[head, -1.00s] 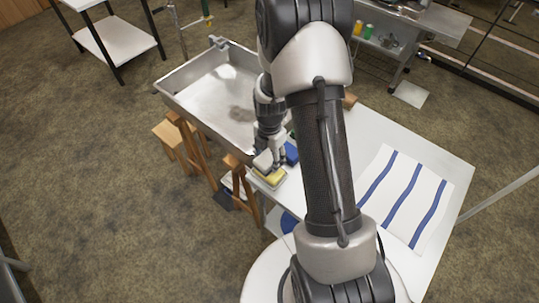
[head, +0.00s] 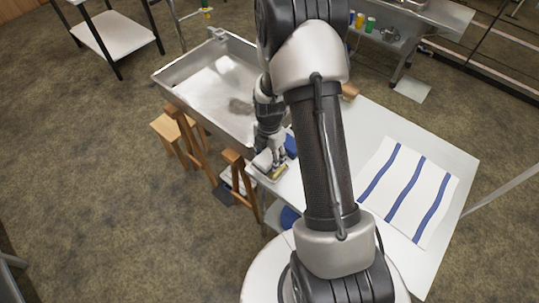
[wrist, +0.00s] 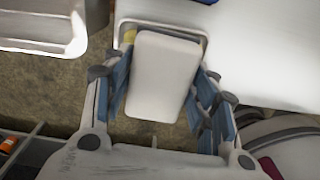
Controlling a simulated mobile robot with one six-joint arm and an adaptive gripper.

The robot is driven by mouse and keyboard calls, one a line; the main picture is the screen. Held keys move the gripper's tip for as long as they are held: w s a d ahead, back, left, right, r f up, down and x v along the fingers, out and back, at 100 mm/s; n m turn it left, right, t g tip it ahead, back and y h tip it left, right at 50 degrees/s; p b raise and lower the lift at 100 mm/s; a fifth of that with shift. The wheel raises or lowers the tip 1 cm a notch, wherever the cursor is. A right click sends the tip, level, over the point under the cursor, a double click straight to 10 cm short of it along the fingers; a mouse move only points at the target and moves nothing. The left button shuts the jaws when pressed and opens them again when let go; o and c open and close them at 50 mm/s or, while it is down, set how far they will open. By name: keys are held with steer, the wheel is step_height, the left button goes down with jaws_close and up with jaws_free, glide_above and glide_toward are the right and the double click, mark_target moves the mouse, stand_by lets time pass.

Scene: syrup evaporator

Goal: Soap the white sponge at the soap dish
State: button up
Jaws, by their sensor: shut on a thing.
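My gripper (head: 274,158) is shut on the white sponge (wrist: 163,75), which fills the space between the blue-padded fingers in the wrist view. The sponge is over the soap dish (wrist: 180,22) at the table's edge. The dish's pale rim shows beyond the sponge. A strip of yellow soap (wrist: 130,37) shows at the sponge's left, and yellow also shows under the fingers in the head view (head: 279,172). The sponge hides most of the soap. I cannot tell whether it touches the soap or is just above it.
A blue object (head: 291,146) is close behind the gripper. A blue-striped towel (head: 408,190) lies on the table's right. A brown block (head: 349,92) is at the back.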

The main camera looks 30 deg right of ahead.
mark_target(269, 155)
steer(key=shift+f+b, duration=0.5)
steer(key=shift+f, duration=0.1)
stand_by(1.4)
steer(key=shift+r, duration=0.15)
steer(key=shift+r+p, duration=2.55)
steer(key=shift+r, duration=0.9)
